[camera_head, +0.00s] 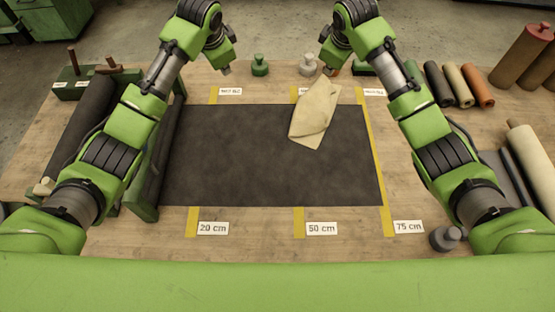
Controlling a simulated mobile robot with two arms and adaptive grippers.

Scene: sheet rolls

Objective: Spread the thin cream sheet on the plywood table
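A thin cream sheet (315,118) lies crumpled and folded over at the far right part of a dark sheet (255,165), its upper tip reaching past the dark sheet's far edge. The dark sheet lies flat on the plywood table (260,222). My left gripper (226,69) is beyond the dark sheet's far edge, left of the cream sheet and apart from it. My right gripper (326,69) is close to the cream sheet's upper tip. I cannot tell whether it touches it. The fingers of both are too small and turned away to read.
Yellow tape strips (298,222) with distance cards cross the front. A green weight (260,65) and a pale weight (308,63) stand at the back. Small rolls (461,85) and a cream roll (530,165) lie right.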

